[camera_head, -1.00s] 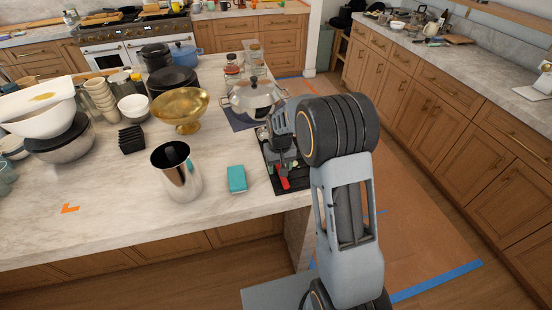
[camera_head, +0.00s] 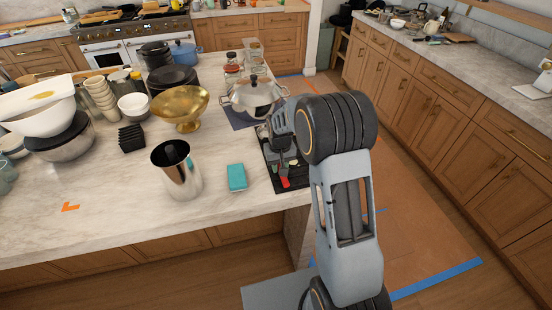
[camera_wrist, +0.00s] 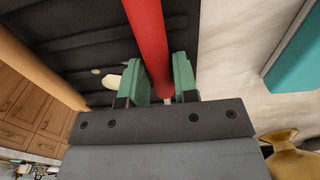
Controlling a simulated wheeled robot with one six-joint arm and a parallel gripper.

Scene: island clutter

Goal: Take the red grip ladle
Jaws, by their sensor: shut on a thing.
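The ladle's red grip (camera_wrist: 148,40) runs between the two green finger pads of my gripper (camera_wrist: 158,80) in the wrist view. My gripper is shut on it. In the head view the red grip (camera_head: 284,182) shows as a small red end below my gripper (camera_head: 284,162), over the black mat at the island's right edge. The rest of the ladle is hidden by my gripper and arm.
The black mat (camera_head: 277,179) holds small pale items. A teal box (camera_head: 237,178) and a shiny metal canister (camera_head: 177,172) stand to its left. A lidded pot (camera_head: 253,96) and a gold bowl (camera_head: 180,106) stand behind. The front left counter is mostly clear.

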